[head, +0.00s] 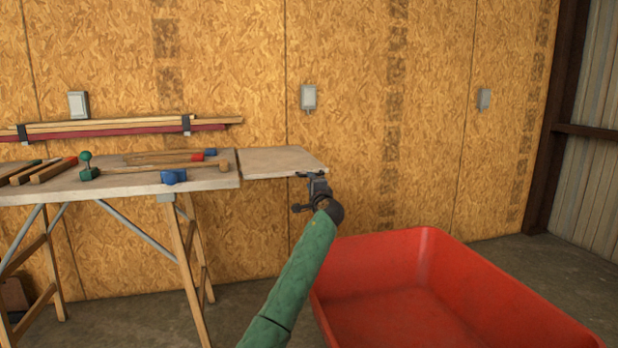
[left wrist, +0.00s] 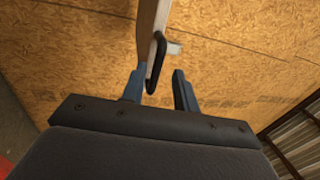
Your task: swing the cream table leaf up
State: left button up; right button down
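The cream table leaf (head: 277,161) juts out from the right end of the workbench top (head: 215,177), about level with it, a thin seam between them. Its edge (left wrist: 149,28) shows in the left wrist view. A black loop handle (left wrist: 156,62) hangs at that edge. My left gripper (head: 308,191) is at the leaf's right front corner. In the left wrist view its blue fingers (left wrist: 159,88) stand apart, with the handle between them, closer to the left finger. They do not look closed on it. My right gripper is out of view.
Several clamps and tools, including a green-knobbed one (head: 87,168) and a blue block (head: 173,177), lie on the bench. A large red tub (head: 440,290) stands at the lower right. Boards (head: 120,126) hang on the chipboard wall behind. Floor shows between bench and tub.

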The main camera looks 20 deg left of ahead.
pick_arm(q)
jog(key=shift+v, duration=1)
